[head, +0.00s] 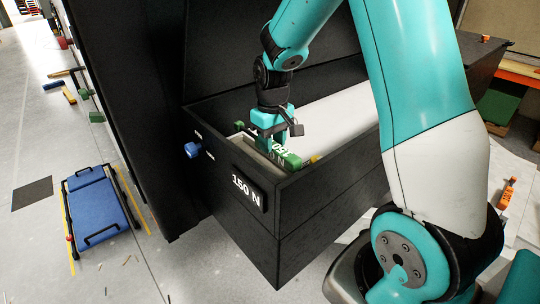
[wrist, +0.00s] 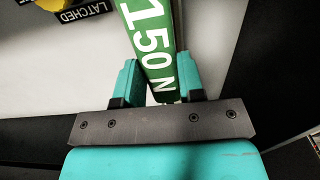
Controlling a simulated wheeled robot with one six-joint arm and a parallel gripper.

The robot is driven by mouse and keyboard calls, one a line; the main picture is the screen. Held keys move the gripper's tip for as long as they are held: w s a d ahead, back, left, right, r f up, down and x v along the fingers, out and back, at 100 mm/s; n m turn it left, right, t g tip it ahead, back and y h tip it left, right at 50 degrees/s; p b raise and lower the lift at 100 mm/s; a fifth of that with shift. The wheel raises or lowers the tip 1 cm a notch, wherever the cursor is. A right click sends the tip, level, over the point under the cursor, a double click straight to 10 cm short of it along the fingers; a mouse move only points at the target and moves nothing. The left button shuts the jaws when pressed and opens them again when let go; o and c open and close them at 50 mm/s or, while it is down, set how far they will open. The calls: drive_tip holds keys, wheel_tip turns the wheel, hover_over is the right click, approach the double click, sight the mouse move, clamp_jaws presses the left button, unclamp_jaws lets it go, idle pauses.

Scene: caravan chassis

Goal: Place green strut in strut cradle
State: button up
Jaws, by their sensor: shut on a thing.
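The green strut (wrist: 150,45), marked "150 N" in white, lies between the two teal fingers of my gripper (wrist: 157,78) in the wrist view. My gripper is shut on it. In the head view my gripper (head: 272,128) is inside the front corner of a black open-topped box, and the green strut (head: 290,160) shows partly below and beside the fingers. The strut's far end runs out of the wrist view at the top. I cannot clearly make out the strut cradle; the arm and box wall hide part of the box interior.
The black box wall (head: 315,195) bears a "150 N" plate (head: 246,190) and a blue knob (head: 193,150). A large white surface (head: 335,110) fills much of its inside. A "LATCHED" label (wrist: 82,13) and a yellow part show in the wrist view. A blue creeper (head: 100,210) stands on the floor.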

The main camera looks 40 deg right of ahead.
sight(273, 157)
wheel_tip(273, 157, down, 5)
drive_tip(key=shift+r+p, duration=0.1)
drive_tip(key=shift+p, duration=0.55)
